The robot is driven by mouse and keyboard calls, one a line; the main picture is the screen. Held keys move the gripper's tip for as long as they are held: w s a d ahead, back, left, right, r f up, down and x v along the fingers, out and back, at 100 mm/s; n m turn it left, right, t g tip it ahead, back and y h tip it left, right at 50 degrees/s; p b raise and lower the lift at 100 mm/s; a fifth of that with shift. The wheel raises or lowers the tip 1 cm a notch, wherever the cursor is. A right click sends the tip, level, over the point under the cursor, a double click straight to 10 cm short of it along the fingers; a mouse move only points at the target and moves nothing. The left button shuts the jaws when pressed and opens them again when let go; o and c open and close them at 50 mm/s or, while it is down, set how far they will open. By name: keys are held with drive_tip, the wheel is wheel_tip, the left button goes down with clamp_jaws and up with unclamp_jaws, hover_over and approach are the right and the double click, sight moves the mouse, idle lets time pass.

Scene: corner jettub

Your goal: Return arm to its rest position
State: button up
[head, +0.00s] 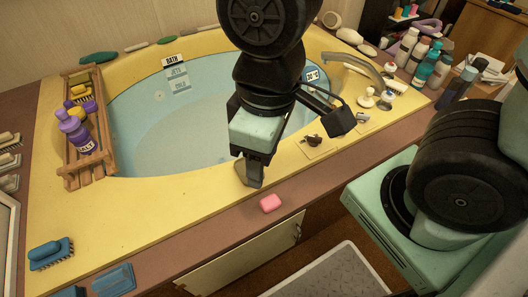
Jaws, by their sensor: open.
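My gripper (250,178) points down over the front yellow rim of the corner tub (215,205), near the middle of the picture. Its jaws are open, and I see nothing held between them. My arm comes down from the top of the picture and hides part of the tub's water and far rim. A pink soap bar (271,203) lies on the brown ledge just below and right of the fingertips, apart from them.
A wooden rack (72,172) with a purple bottle (76,134) and brushes spans the tub's left side. A faucet (352,62) and several bottles (424,62) stand at the right. A blue brush (50,252) sits front left. A grey mat (335,275) lies below.

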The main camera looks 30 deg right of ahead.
drive_tip(key=shift+s+r, duration=0.1)
wheel_tip(320, 180, up, 18)
drive_tip(key=p, duration=1.8)
drive_tip(key=shift+r, duration=0.2)
